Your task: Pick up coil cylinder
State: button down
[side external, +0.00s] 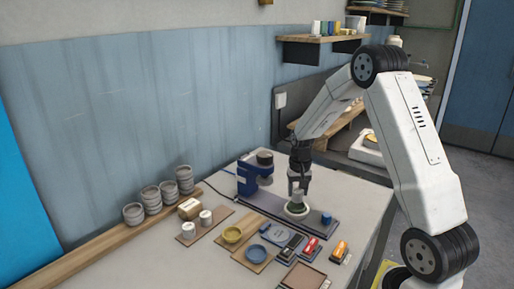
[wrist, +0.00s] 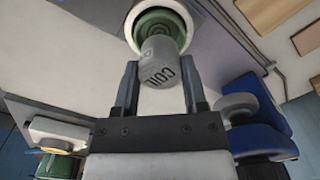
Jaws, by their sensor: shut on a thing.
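The coil cylinder (wrist: 160,62) is a small grey cylinder with the word COIL on its side, seen in the wrist view. My gripper (wrist: 159,78) is shut on it, one finger on each side. In the side external view my gripper (side external: 299,178) points down with the grey cylinder (side external: 298,194) at its tips. Just beyond the cylinder is a round white dish with a green inside (wrist: 168,20), which also shows under it in the side external view (side external: 297,211). I cannot tell whether the cylinder touches the dish.
A blue device with a black top (side external: 255,174) stands close to the left of my gripper. Stacked grey cups (side external: 152,198) stand by the wall. The table's front left is clear.

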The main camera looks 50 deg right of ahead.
jog(key=s+a+r, duration=0.6)
jog(key=s+r, duration=0.3)
jog(key=s, duration=0.3)
jog(key=shift+s+r, duration=0.2)
jog(key=shift+r, duration=0.05)
dwell(0.6)
